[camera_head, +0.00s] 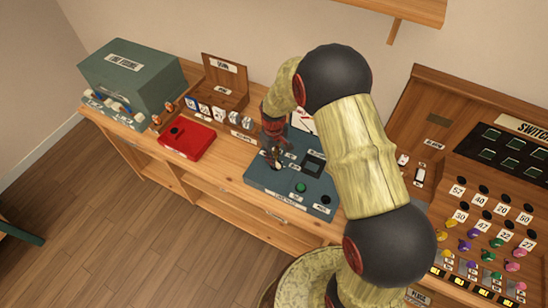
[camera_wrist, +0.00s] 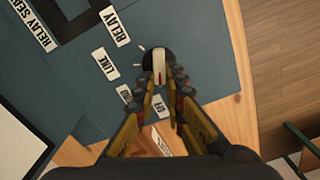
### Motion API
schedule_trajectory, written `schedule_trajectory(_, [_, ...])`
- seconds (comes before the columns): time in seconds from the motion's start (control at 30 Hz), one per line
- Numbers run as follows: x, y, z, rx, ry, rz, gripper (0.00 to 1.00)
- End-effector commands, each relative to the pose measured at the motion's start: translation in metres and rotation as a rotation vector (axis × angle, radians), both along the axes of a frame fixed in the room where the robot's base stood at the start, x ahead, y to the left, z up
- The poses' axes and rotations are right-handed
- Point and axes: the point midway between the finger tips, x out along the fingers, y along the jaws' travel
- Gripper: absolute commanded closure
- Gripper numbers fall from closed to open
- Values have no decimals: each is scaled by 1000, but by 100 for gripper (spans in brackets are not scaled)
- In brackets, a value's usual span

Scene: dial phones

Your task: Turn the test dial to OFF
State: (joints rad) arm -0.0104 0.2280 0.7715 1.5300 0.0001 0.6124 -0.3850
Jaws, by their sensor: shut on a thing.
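The dial (camera_wrist: 158,62) is a round black knob with a pale bar across it, on a blue-grey panel. My gripper (camera_wrist: 163,82) is shut on the dial's bar, with a fingertip on each side. In the head view my gripper (camera_head: 273,150) reaches down to the left part of the blue-grey unit (camera_head: 262,181), and hides much of the dial there.
A green button (camera_head: 300,187) and a dark square window (camera_head: 313,164) are on the same unit. A red phone (camera_head: 188,140) and a green box (camera_head: 130,75) stand to the left. The wooden switchboard (camera_head: 470,170) stands to the right. My arm covers the space between.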

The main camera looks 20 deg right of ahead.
Motion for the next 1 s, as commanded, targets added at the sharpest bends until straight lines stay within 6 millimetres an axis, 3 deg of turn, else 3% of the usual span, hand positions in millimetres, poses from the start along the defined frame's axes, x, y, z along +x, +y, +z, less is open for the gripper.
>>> schedule_trajectory(0.47, [0, 0, 0, -1, -1, 14, 100])
schedule_trajectory(0.5, [0, 0, 0, -1, -1, 14, 87])
schedule_trajectory(0.7, [0, 0, 0, 0, -1, 13, 75])
schedule_trajectory(0.8, [0, 0, 0, 0, 0, 13, 70])
schedule_trajectory(1.0, [0, 0, 0, 0, 0, 13, 70])
